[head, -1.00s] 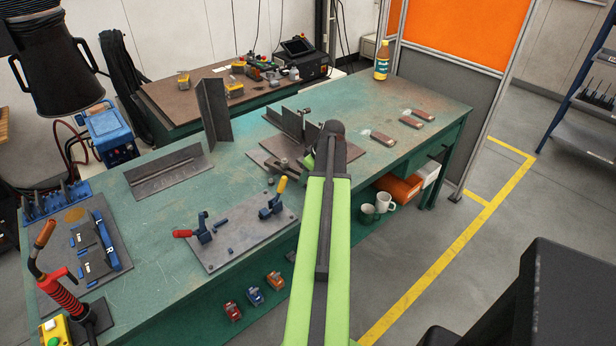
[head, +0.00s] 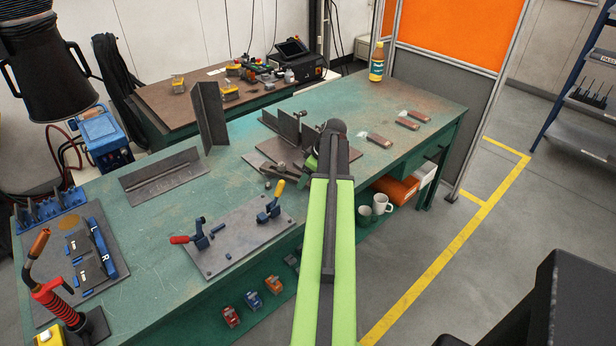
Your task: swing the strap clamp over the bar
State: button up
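A flat steel fixture plate (head: 262,161) lies on the green bench, with upright steel plates (head: 287,127) standing on it. Small dark clamp parts (head: 281,168) sit at its near edge; which is the strap clamp and which is the bar is too small to tell. My arm reaches from the bottom of the picture to this fixture and covers its right side. My gripper (head: 312,161) is at the fixture's near right, mostly hidden behind my arm. Its fingers and anything between them cannot be made out.
A plate (head: 238,250) with red- and yellow-handled toggle clamps lies left of my arm. An angle piece (head: 210,115) stands behind it. Several brown blocks (head: 407,123) and a bottle (head: 377,62) are at the right.

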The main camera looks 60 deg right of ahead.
jog(key=p+v, duration=1.6)
jog(key=v, duration=0.1)
jog(key=shift+r, duration=0.2)
jog(key=shift+c, duration=0.3)
